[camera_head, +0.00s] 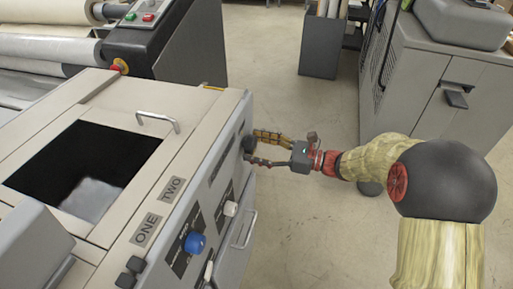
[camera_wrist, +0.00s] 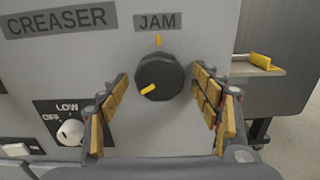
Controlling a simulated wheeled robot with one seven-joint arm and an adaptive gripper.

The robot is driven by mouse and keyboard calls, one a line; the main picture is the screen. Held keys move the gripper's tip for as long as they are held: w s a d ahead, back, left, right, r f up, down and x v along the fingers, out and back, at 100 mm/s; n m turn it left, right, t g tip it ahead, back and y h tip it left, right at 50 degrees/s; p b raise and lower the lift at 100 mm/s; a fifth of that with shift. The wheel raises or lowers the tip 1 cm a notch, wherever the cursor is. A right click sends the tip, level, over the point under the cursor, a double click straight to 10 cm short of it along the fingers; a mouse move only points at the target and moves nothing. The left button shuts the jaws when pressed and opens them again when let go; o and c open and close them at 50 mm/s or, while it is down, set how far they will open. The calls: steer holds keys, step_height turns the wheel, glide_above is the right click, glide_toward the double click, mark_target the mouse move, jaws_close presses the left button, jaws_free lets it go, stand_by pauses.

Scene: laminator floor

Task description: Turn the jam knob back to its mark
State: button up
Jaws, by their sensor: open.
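The jam knob (camera_wrist: 160,76) is a dark round knob with a yellow pointer, under the JAM label (camera_wrist: 157,21) on a grey panel. Its pointer is aimed down and left, while a yellow mark (camera_wrist: 158,40) sits on the panel straight above it. My gripper (camera_wrist: 163,97) is open, with one yellow-padded finger to the left of the knob and one to the right. The fingers look apart from the knob. In the head view my gripper (camera_head: 251,148) reaches the machine's side panel from the right, and the knob (camera_head: 248,143) is partly hidden there.
A CREASER label (camera_wrist: 56,19) and a white OFF/LOW knob (camera_wrist: 70,132) are left of the jam knob. The head view shows a blue knob (camera_head: 195,243), a metal handle (camera_head: 243,230) and a grey cabinet (camera_head: 430,85). Floor is clear between machine and cabinet.

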steer(key=shift+c, duration=0.2)
steer(key=c, duration=1.1)
